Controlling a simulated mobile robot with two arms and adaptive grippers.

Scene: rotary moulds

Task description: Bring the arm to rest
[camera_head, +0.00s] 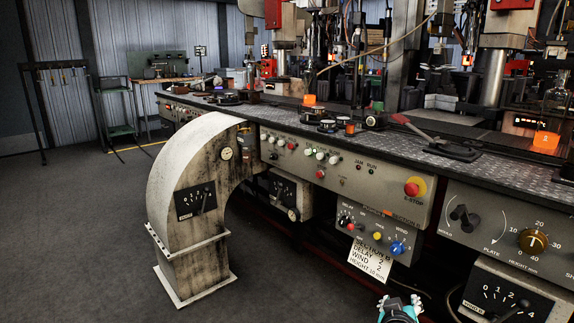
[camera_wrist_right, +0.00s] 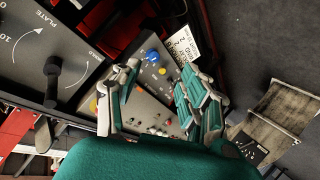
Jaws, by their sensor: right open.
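My right gripper (camera_head: 400,308) shows only in part at the bottom edge of the head view, in front of the machine's front panels and below the white label (camera_head: 369,262). In the right wrist view the same gripper (camera_wrist_right: 160,72) has its two grey and green fingers apart, with nothing between them. The control panel (camera_wrist_right: 152,112) with its blue knob (camera_wrist_right: 153,55) lies beyond the fingers, and I see no contact with it. My left gripper is in neither view.
The long machine bench (camera_head: 480,150) runs along the right, with an E-stop button (camera_head: 414,187) and a blue knob (camera_head: 397,248). A lever (camera_head: 463,217) and a dial (camera_head: 533,241) stick out at the right. A large curved duct (camera_head: 185,170) stands left. Grey floor (camera_head: 80,230) is clear.

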